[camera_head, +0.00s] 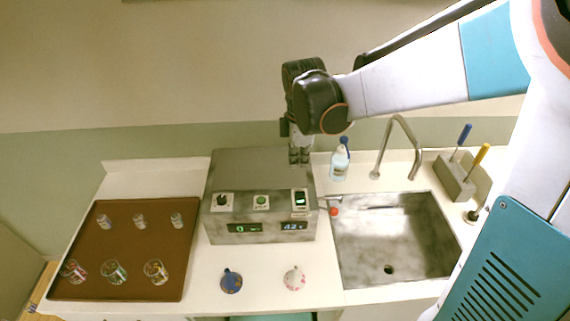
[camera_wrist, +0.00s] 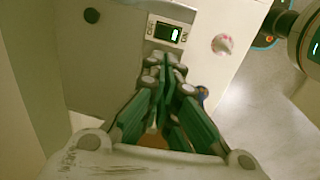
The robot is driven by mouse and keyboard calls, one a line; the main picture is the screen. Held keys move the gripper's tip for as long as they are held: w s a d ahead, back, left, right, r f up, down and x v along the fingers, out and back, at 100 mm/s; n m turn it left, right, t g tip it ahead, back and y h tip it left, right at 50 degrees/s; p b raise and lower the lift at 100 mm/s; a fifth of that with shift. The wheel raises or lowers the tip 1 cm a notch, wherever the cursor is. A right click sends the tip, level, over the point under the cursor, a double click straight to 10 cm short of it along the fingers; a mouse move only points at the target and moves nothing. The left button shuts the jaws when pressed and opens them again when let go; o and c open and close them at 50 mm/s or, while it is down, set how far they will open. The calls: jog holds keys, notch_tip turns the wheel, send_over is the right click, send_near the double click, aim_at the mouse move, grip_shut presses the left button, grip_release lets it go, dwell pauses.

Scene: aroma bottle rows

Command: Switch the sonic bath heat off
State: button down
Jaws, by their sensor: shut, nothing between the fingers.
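The sonic bath (camera_head: 262,175) is a grey metal box on the counter. Its sloped front has a dark knob (camera_head: 222,201), a green button (camera_head: 261,201) and a rocker switch (camera_head: 299,198) with a green lit part at the right. Below are a green display (camera_head: 243,227) and a blue-lit display (camera_head: 293,226) that seems to read about 42. My gripper (camera_head: 299,161) is shut and empty, pointing down above the bath's right rear part. In the wrist view its fingertips (camera_wrist: 166,64) appear just below the rocker switch (camera_wrist: 168,33); I cannot tell whether they touch it.
A brown tray (camera_head: 190,243) with several glass vessels is at the left. A sink (camera_head: 392,250) with a faucet (camera_head: 408,150) is at the right. A clear bottle (camera_head: 339,163) stands behind the sink.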

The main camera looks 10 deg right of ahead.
aim_at(296, 196)
jog(key=shift+f, duration=0.1)
jog(key=f, duration=0.4)
jog(key=w+f, duration=0.1)
jog(key=f, duration=0.4)
jog(key=f+b, duration=0.1)
jog(key=f, duration=0.3)
jog(key=shift+w+d+f, duration=0.15)
jog(key=shift+w+f, duration=0.2)
jog(key=shift+w, duration=0.05)
